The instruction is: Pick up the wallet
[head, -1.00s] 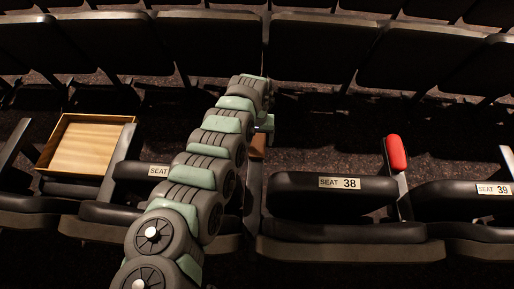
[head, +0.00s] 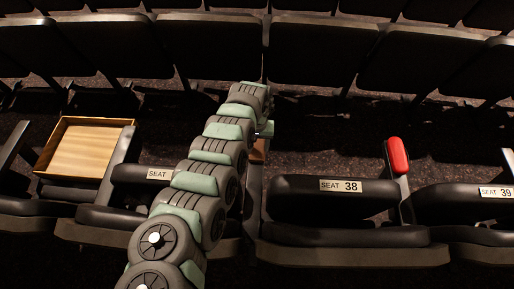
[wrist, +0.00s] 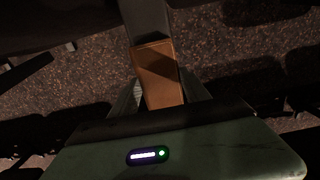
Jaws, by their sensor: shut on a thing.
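The brown wallet (wrist: 158,72) sits between the fingers of my gripper (wrist: 162,92) in the wrist view, in line with a grey armrest behind it. My gripper is shut on the wallet. In the head view only a small brown part of the wallet (head: 259,149) shows beside my arm, at the far end of the armrest left of seat 38. My arm hides most of the gripper and wallet there. I cannot tell whether the wallet still touches the armrest.
A shallow wooden tray (head: 82,150) lies at the left. A red object (head: 397,155) is on the armrest between seat 38 (head: 335,197) and seat 39 (head: 470,203). A row of dark seat backs (head: 320,55) stands beyond a carpeted aisle (head: 330,130).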

